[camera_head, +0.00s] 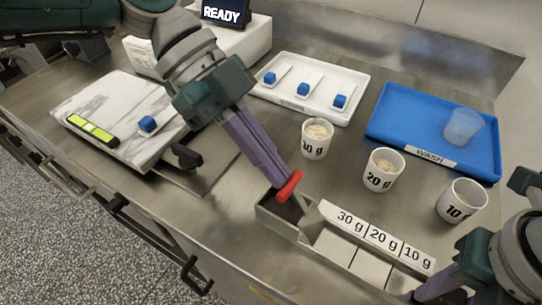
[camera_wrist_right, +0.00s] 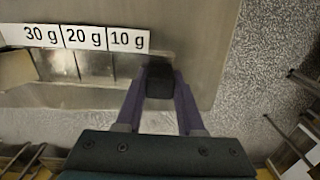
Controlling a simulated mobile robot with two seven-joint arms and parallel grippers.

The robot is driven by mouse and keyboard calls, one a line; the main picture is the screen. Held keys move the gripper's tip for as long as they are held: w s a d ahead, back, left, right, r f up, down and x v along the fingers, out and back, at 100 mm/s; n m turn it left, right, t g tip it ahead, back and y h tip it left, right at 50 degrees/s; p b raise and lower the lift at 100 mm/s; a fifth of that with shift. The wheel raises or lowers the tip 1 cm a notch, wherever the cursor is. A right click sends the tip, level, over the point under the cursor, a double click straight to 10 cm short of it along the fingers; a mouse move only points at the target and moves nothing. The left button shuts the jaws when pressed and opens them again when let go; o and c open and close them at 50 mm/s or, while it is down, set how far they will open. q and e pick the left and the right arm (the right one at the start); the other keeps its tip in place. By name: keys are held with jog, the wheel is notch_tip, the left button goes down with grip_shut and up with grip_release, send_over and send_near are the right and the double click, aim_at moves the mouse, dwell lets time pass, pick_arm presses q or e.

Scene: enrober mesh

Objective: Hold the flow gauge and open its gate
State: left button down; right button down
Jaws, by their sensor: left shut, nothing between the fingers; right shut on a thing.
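The flow gauge (camera_head: 328,238) is a metal trough at the table's front edge, with a white strip marked 30 g, 20 g and 10 g. Its left end (camera_head: 268,214) is an open box, dark inside. A red tab (camera_head: 290,185) stands over that box and appears to belong to the gate. My left gripper (camera_head: 280,180) is shut and empty, its tips at the red tab; I cannot tell if they touch. My right gripper (camera_wrist_right: 160,95) is shut on a black handle (camera_wrist_right: 160,78) at the gauge's right end. The right fingertips are mostly cut off in the head view.
Three white cups with pale contents, marked 30 g (camera_head: 317,138), 20 g (camera_head: 382,168) and 10 (camera_head: 461,201), stand behind the gauge. A blue WASH tray (camera_head: 400,105) holds a translucent cup. A white tray (camera_head: 345,80) and marble slab (camera_head: 90,100) are farther back and left.

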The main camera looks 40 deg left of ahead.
aim_at(296, 190)
pick_arm(q)
jog(key=shift+d, duration=0.2)
dwell(0.5)
jog(key=shift+d+f, duration=0.35)
jog(key=shift+d, duration=0.15)
jog(key=shift+d+r, duration=0.1)
jog(key=shift+r, duration=0.05)
jog(key=r, duration=0.1)
jog(key=d+r, duration=0.2)
jog(key=r, duration=0.1)
jog(key=shift+w, duration=0.2)
jog(key=a+r, duration=0.3)
jog(key=r, duration=0.6)
jog(key=shift+a+r, duration=0.15)
jog(key=shift+r, duration=0.25)
jog(key=shift+f, duration=0.1)
